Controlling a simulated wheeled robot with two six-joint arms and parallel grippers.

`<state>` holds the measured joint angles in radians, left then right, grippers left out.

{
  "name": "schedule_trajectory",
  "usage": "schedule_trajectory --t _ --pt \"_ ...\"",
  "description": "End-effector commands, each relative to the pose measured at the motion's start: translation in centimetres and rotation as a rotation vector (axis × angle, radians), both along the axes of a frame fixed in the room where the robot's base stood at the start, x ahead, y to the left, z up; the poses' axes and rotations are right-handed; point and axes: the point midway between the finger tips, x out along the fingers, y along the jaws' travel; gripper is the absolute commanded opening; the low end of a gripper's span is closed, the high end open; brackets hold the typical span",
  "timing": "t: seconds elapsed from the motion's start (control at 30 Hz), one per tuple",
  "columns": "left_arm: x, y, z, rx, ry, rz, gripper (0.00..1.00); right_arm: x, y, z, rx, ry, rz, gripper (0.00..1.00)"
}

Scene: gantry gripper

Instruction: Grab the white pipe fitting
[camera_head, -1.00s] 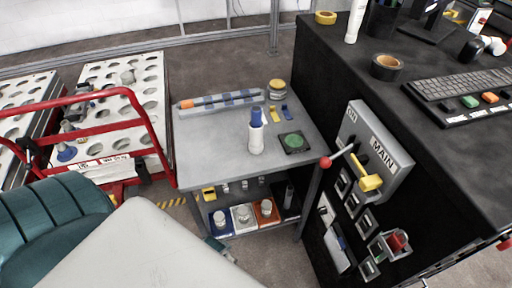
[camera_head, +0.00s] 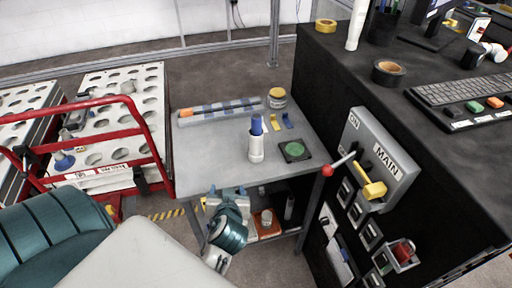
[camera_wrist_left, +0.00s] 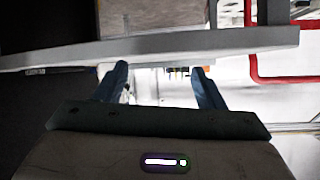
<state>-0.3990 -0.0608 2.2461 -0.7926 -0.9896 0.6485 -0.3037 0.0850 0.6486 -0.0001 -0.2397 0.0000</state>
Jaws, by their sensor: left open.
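A white, upright, pipe-like piece with a blue top (camera_head: 256,146) stands on the grey table (camera_head: 205,150). A small white piece (camera_head: 267,216) sits in an orange bin on the lower shelf. I cannot tell for sure which one is the white pipe fitting. My left gripper (camera_head: 228,190) is open and empty at the table's front edge, near tabletop height, and hides part of the lower shelf. In the left wrist view its two fingers (camera_wrist_left: 160,76) are apart, just below the pale edge (camera_wrist_left: 190,46) of the table. My right gripper is not in view.
A green round button on a dark plate (camera_head: 295,150) lies right of the white piece. A long tray (camera_head: 220,111) and a round tin (camera_head: 277,98) stand behind. A black cabinet with a MAIN switch box (camera_head: 385,150) bounds the right; a red-railed cart (camera_head: 150,140) the left.

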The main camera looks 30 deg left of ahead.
Motion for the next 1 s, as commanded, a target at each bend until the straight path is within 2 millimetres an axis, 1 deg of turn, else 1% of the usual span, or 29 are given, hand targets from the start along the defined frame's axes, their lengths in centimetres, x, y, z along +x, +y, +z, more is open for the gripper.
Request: schedule_trajectory --t 0.03,0.13,0.2,0.3,0.43,0.57,0.7,0.8,0.93,1.0 --pt "1.4 -0.2 0.9 0.028 -0.079 0.016 0.63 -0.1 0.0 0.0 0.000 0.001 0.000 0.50" --pt "4.1 -0.8 2.9 0.085 -0.233 0.017 0.63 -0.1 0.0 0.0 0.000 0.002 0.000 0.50" --pt "5.6 -1.7 4.0 0.115 -0.320 -0.001 0.63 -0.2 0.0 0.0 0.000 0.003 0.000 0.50" --pt "7.3 -2.9 5.2 0.142 -0.404 -0.036 0.63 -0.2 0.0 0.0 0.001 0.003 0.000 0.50" --pt "8.4 -3.8 6.0 0.160 -0.453 -0.066 0.63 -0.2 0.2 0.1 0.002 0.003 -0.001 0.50" --pt "9.7 -3.3 6.5 0.166 -0.465 -0.076 0.63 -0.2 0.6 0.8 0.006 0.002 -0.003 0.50" --pt "11.5 -2.0 6.6 0.167 -0.462 -0.075 0.63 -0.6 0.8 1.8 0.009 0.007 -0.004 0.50" --pt "12.6 -1.3 6.4 0.165 -0.462 -0.074 0.63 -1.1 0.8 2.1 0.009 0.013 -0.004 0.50" --pt "13.2 -0.8 6.3 0.164 -0.460 -0.073 0.63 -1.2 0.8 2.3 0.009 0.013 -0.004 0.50" --pt "13.6 -0.6 6.6 0.164 -0.462 -0.072 0.63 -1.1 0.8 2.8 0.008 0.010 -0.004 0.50"
